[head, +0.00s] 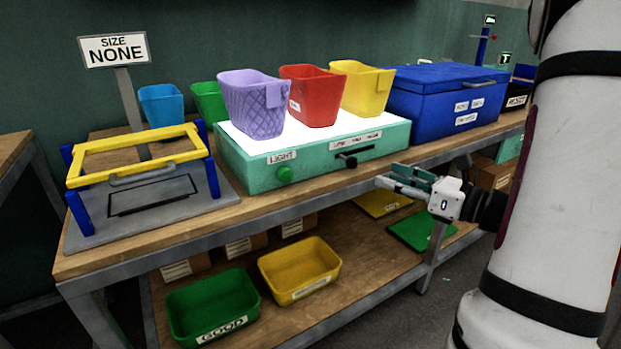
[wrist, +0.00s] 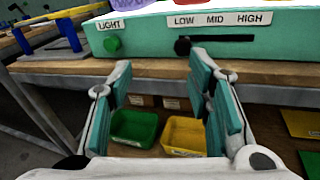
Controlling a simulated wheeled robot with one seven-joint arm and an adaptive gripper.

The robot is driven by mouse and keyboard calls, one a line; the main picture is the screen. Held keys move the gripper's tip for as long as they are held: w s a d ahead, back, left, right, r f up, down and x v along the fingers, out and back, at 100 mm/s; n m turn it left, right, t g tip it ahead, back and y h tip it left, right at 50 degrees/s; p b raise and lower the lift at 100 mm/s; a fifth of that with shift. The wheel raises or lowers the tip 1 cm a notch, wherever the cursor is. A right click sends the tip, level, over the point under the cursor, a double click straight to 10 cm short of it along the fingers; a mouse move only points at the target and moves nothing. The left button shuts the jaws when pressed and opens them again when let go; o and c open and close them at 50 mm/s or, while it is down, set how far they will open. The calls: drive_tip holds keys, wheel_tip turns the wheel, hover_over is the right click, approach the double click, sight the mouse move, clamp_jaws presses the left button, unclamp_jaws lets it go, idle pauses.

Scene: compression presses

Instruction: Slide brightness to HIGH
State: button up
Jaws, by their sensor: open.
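A teal light box (head: 235,172) with a glowing white top stands on the bench. Its front carries a LOW MID HIGH label (wrist: 222,19) over a dark horizontal slot (wrist: 225,38). The black slider knob (wrist: 182,46) sits at the slot's left end, under LOW; it also shows in the head view (head: 348,161). A green round knob (wrist: 112,44) is under the LIGHT label at left. My gripper (head: 390,176) is open and empty, in front of the bench edge and apart from the slider. In the wrist view its fingers (wrist: 160,66) point toward the box front, below the slot.
Purple (head: 252,105), red (head: 311,97) and yellow (head: 366,90) baskets stand on the box. A blue case (head: 415,100) is to its right, a yellow-barred frame (head: 135,155) to its left. The bench edge (wrist: 260,77) lies below the box front. Green and yellow bins sit on the lower shelf.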

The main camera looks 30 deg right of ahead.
sight(357, 165)
drive_tip(key=shift+m+t+h, duration=0.4)
drive_tip(key=shift+m+h, duration=0.4)
drive_tip(key=shift+m, duration=0.1)
drive_tip(key=b+x, duration=0.1)
drive_tip(key=x, duration=0.3)
drive_tip(key=d+f+b+x, duration=0.1)
drive_tip(key=x, duration=0.3)
drive_tip(key=d+b+x, duration=0.1)
drive_tip(key=x, duration=0.4)
drive_tip(key=shift+w+f, duration=0.4)
drive_tip(key=shift+d, duration=0.1)
clamp_jaws()
